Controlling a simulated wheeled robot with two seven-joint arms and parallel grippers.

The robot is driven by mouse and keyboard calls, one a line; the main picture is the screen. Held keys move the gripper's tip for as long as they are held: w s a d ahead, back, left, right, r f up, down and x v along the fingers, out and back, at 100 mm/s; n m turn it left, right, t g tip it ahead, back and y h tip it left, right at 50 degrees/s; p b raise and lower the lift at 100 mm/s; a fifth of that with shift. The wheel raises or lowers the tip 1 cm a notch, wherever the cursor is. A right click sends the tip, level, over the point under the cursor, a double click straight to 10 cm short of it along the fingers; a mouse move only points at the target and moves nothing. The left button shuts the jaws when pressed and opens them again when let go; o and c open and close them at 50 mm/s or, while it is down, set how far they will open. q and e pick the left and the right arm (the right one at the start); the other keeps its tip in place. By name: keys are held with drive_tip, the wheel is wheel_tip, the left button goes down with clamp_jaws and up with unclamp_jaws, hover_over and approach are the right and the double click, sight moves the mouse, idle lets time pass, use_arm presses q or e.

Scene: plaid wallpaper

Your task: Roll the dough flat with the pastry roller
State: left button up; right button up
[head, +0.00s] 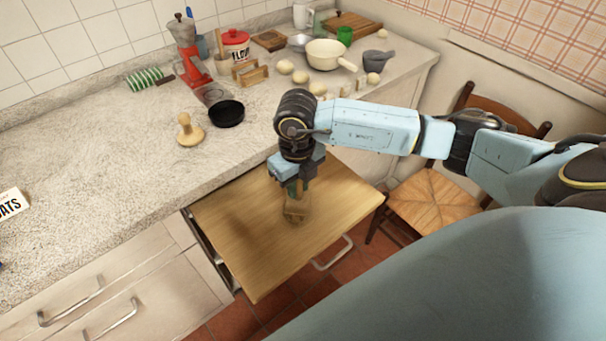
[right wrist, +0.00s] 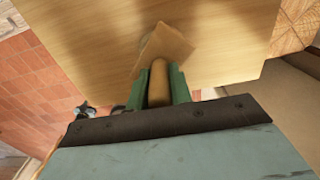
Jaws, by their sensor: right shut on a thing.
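My right gripper (head: 297,192) points down over the pull-out wooden board (head: 240,225). It is shut on the wooden handle of the pastry roller (head: 295,211). In the right wrist view the handle (right wrist: 158,82) sits between the green fingers, and a squarish wooden head (right wrist: 166,48) extends beyond them over the board. I cannot tell whether the head touches the board. A pale patch (right wrist: 151,22) shows just past the head; it may be the dough, but it is mostly hidden. No dough shows clearly in the head view. My left gripper is not in view.
The speckled counter (head: 90,165) behind the board holds a wooden knobbed tool (head: 189,131), a black pan (head: 227,114), a flour tin (head: 236,44) and a cream saucepan (head: 327,53). A chair (head: 435,200) stands right of the board. The board's left part is clear.

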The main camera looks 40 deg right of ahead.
drive_tip(key=shift+w+a, duration=0.25)
drive_tip(key=shift+w+a+f+b, duration=0.3)
drive_tip(key=shift+w+a+b, duration=0.3)
drive_tip(key=shift+a, duration=0.2)
drive_tip(key=shift+s+d+r+p, duration=0.15)
drive_tip(key=shift+s+d+p, duration=0.5)
drive_tip(key=shift+s+d, duration=1.15)
clamp_jaws()
drive_tip(key=shift+w+d, duration=0.1)
drive_tip(key=shift+w, duration=0.05)
drive_tip(key=shift+r, duration=0.1)
wheel_tip(320, 180, up, 7)
drive_tip(key=p, duration=0.5)
drive_tip(key=shift+w, duration=0.1)
